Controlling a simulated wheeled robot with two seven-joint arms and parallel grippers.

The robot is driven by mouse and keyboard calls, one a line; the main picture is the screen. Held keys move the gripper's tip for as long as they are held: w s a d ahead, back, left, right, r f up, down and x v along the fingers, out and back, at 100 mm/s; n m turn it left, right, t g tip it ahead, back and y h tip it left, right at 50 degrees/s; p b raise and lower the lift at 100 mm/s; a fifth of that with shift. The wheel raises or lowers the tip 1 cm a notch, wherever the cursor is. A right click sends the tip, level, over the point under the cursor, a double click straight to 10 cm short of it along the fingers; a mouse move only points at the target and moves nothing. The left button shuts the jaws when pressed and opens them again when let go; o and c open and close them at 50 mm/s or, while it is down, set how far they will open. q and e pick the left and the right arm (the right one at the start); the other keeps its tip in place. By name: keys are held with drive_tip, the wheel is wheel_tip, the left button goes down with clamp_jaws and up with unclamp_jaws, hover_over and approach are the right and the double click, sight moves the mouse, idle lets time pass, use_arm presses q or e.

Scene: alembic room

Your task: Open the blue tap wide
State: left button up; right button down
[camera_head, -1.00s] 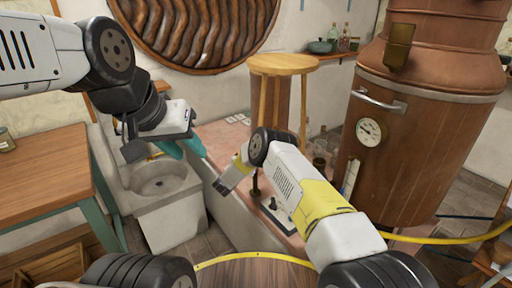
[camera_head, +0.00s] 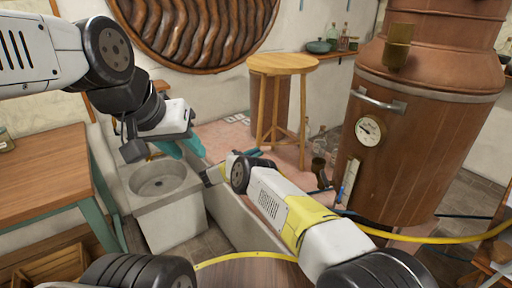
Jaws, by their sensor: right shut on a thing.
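My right gripper (camera_head: 209,174) reaches left to the side of the pink-topped bench, close to the basin. It is shut on what seems to be part of the blue tap; the tips are small and mostly hidden by my own wrist, so the tap's shape and opening cannot be told. A small blue piece (camera_head: 252,153) shows just behind my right wrist; I cannot tell whether it belongs to the tap. My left gripper (camera_head: 180,148), with teal parts, hangs above the basin, apart from the right one. Its jaw opening is unclear.
A stone basin (camera_head: 160,186) stands left of the pink-topped bench (camera_head: 215,140). A wooden stool (camera_head: 283,64) stands behind. A large copper still (camera_head: 425,130) with a gauge (camera_head: 369,130) fills the right. A wooden table (camera_head: 45,165) is at left. A yellow hose (camera_head: 430,239) runs at lower right.

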drive_tip(key=shift+r, duration=0.15)
drive_tip(key=c, duration=1.3)
unclamp_jaws()
drive_tip(key=shift+c, duration=0.2)
drive_tip(key=v, duration=0.7)
drive_tip(key=shift+s+a, duration=0.25)
drive_tip(key=shift+a, duration=0.05)
